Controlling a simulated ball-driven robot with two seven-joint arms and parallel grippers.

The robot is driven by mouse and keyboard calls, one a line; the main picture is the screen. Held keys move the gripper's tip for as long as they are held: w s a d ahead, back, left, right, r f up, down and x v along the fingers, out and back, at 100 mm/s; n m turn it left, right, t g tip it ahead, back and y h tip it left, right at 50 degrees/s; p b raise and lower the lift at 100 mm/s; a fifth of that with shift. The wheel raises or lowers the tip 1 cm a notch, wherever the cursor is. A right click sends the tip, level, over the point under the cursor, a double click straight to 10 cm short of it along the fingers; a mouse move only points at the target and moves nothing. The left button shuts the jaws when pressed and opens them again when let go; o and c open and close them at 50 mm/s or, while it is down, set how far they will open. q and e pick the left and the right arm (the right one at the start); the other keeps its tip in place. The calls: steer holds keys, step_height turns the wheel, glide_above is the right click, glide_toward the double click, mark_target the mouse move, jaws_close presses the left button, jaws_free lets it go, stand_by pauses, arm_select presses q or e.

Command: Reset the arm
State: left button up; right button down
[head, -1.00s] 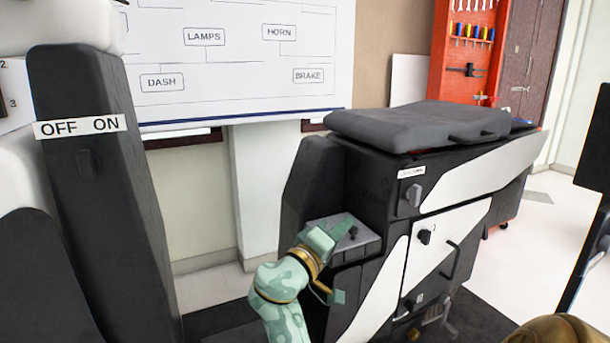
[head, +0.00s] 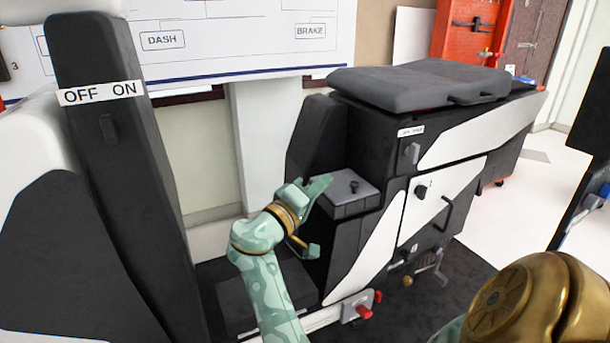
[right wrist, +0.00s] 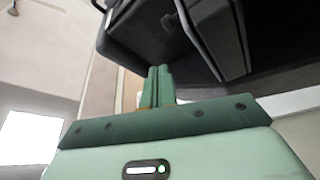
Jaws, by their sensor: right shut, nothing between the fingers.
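My right gripper (head: 318,188) is at the end of the pale green arm in the middle of the head view. It is close to the left edge of the grey-topped control box (head: 369,196) on the black-and-white chassis rig (head: 395,115). Whether it touches the box is unclear. In the right wrist view, its two green fingers (right wrist: 158,72) are together with nothing between them. A dark part of the place (right wrist: 140,35) fills the upper right there. My left gripper is not in view.
A tall dark post with an OFF/ON label (head: 103,94) stands at left. A grey pad (head: 415,80) tops the rig. Red knobs (head: 364,311) and pedals (head: 428,262) sit low near the dark mat. Pale floor (head: 500,220) is open at right.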

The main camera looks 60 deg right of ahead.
steer(key=shift+w+a+f, duration=0.35)
steer(key=shift+w+a, duration=0.1)
steer(key=shift+a, duration=0.35)
steer(key=shift+w+a+f, duration=0.3)
steer(key=shift+w+a, duration=0.15)
steer(key=shift+a, duration=0.3)
